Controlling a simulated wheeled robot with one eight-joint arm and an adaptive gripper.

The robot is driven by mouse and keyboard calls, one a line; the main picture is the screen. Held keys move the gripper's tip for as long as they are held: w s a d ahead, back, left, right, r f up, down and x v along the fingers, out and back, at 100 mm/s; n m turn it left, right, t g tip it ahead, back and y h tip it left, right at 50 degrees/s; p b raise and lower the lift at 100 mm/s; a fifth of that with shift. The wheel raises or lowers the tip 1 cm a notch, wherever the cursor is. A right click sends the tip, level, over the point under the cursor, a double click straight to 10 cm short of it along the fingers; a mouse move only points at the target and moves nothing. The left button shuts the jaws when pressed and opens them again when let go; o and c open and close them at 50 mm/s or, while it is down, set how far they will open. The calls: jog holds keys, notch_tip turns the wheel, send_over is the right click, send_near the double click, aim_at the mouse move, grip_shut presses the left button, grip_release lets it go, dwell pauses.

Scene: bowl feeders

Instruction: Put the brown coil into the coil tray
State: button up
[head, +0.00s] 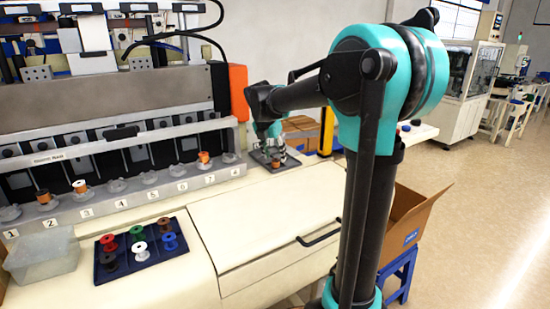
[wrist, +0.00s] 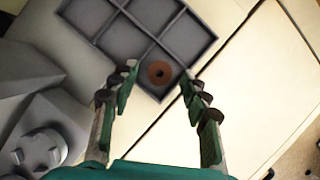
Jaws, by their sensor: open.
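The brown coil (wrist: 159,72) shows in the wrist view as a round brown disc with a dark centre hole. It sits in the near corner compartment of the grey coil tray (wrist: 122,52), which has several square compartments. The other compartments in view are empty. In the head view the tray (head: 262,158) lies on the bench past the machine's right end, and the coil (head: 277,163) is a small brown spot there. My gripper (head: 275,149) is just above it. Its fingers are spread on either side of the coil, with gaps visible.
A dark blue tray (head: 122,272) with several coloured coils lies on the front bench. A row of numbered holders (head: 150,180) runs along the machine. A clear bin (head: 42,258) stands left. An open cardboard box (head: 408,225) stands right, and brown boxes (head: 301,128) lie beyond my gripper.

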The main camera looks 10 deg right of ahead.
jog(key=v, duration=1)
jog(key=shift+r, duration=0.3)
